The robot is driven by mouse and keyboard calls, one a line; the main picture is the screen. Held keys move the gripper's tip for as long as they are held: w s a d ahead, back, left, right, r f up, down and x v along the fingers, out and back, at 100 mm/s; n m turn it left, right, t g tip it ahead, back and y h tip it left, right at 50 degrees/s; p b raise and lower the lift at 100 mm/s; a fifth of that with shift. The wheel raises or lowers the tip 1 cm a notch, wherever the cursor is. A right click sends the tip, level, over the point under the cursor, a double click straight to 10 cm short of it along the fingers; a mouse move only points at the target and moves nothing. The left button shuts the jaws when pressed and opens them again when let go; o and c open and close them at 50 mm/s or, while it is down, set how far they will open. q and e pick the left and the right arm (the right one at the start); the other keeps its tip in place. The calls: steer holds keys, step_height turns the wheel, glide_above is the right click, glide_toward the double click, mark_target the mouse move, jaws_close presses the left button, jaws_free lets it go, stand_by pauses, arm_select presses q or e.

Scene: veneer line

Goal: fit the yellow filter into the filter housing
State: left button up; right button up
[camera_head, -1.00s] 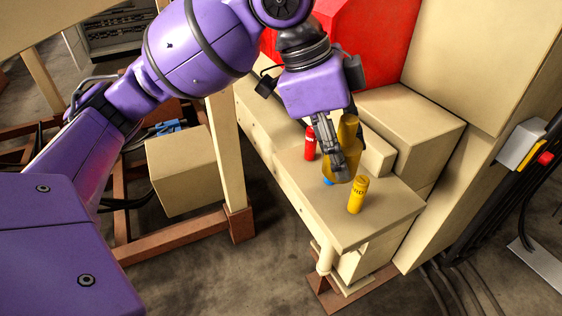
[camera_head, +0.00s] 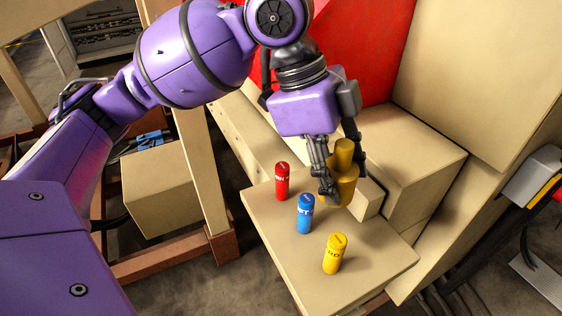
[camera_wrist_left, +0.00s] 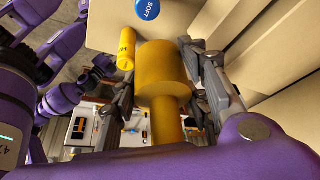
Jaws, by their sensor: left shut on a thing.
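My left gripper (camera_head: 343,178) is shut on the yellow filter (camera_head: 341,193), an ochre cylinder with a wide body and a narrower stem. In the head view the stem points up and the body is over the back right of the table. Whether its underside touches anything cannot be told. In the left wrist view the filter (camera_wrist_left: 162,74) sits between the fingers of my left gripper (camera_wrist_left: 158,66), stem towards the camera. I cannot make out a filter housing for certain. My right gripper is not in view.
A red canister (camera_head: 282,182), a blue canister (camera_head: 305,214) and a brighter yellow canister (camera_head: 335,254) stand upright on the beige table (camera_head: 288,262). A small beige block (camera_head: 367,203) is right of the filter. A larger beige box (camera_head: 418,150) and a red panel (camera_head: 375,45) are behind.

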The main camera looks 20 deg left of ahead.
arm_select(q)
step_height(320, 180, down, 5)
steer(key=shift+f, duration=0.1)
steer(key=shift+w+f+b, duration=0.2)
steer(key=shift+f+b, duration=0.1)
steer(key=shift+f, duration=1)
steer(key=shift+s+f, duration=0.1)
steer(key=shift+f, duration=0.15)
step_height(320, 180, down, 4)
steer(key=shift+r+b, duration=0.15)
steer(key=shift+b, duration=0.15)
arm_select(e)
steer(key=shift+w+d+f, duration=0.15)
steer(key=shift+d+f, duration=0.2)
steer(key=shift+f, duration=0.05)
arm_select(q)
steer(key=shift+f, duration=0.25)
steer(key=o, duration=1.2)
